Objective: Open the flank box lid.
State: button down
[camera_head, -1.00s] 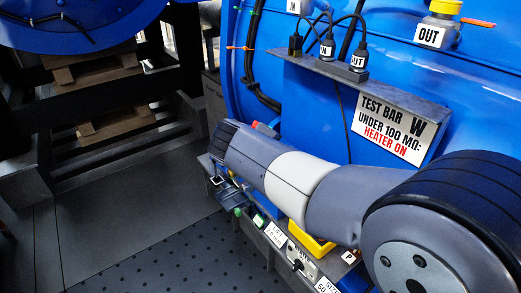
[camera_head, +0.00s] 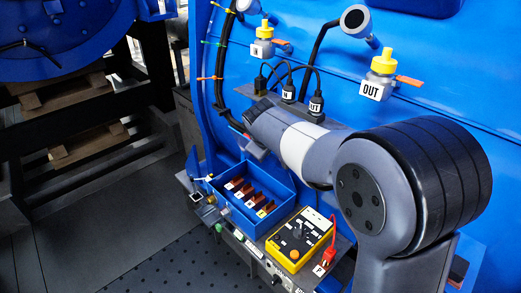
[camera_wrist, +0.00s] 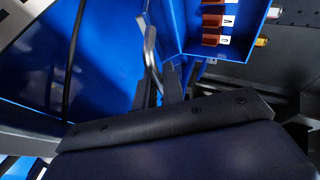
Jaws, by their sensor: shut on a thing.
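In the wrist view my gripper (camera_wrist: 160,80) has its fingers together at a curved, bright metal handle (camera_wrist: 149,45), which it appears to grip. Behind it is a blue panel (camera_wrist: 105,60), probably the flank box front; the corner of a white sign (camera_wrist: 18,22) shows at upper left. I cannot tell whether the lid stands ajar.
An open blue tray (camera_head: 277,184) with several labelled brown pieces lies close to my wrist. A yellow meter (camera_head: 292,237) with a red clip (camera_head: 330,256) stands beside it. Plugs (camera_head: 288,92) and black cables rise from the shelf above. The floor at left is clear.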

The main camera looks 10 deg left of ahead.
jog(key=shift+w+d+r, duration=0.25)
jog(key=shift+w+d, duration=0.2)
jog(key=shift+w, duration=0.05)
jog(key=c, duration=1.5)
grip_release()
jog(key=b+v, duration=0.1)
jog(key=v, duration=0.9)
jog(key=shift+s+r, duration=0.2)
jog(key=shift+r, duration=0.1)
